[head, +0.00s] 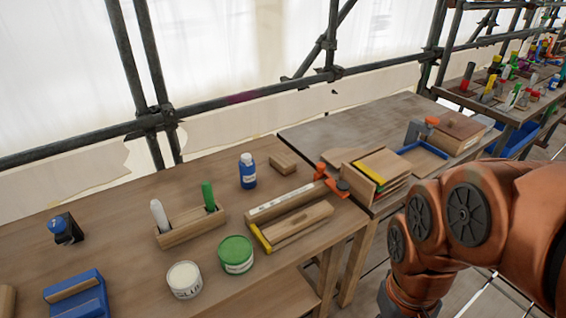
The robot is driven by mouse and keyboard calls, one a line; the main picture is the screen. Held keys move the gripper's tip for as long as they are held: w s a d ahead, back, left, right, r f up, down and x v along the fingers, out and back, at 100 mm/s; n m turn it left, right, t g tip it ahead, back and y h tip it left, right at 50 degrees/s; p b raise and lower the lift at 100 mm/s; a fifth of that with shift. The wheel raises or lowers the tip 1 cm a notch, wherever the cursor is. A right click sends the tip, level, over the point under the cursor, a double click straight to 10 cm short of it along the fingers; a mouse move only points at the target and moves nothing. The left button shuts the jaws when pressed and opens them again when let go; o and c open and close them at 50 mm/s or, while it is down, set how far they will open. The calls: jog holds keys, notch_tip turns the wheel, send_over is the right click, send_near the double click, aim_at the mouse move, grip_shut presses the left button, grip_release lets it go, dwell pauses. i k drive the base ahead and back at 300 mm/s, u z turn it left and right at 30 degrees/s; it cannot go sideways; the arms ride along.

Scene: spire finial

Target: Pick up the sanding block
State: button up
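A small tan rectangular block (283,163) lies flat at the back of the near workbench, right of a blue bottle. It looks most like a sanding block, but I cannot confirm this at this size. A blue holder (90,310) with a wood-coloured piece (73,289) in it stands at the bottom left, cut off by the frame edge. My orange arm fills the lower right, to the right of the near bench and apart from the block. My gripper is not visible.
The near workbench (110,200) carries a blue bottle (248,171), a white tin (184,279), a green-lidded tin (236,254), a wooden rack (190,226) with markers and a long wooden box (292,215). Scaffold poles (240,98) run behind it. Clear bench surface lies left of the bottle.

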aim_at(281, 163)
jog(key=z, duration=1.5)
jog(key=i, duration=1.45)
jog(key=u, duration=3.8)
jog(key=i, duration=0.5)
jog(key=u, duration=0.05)
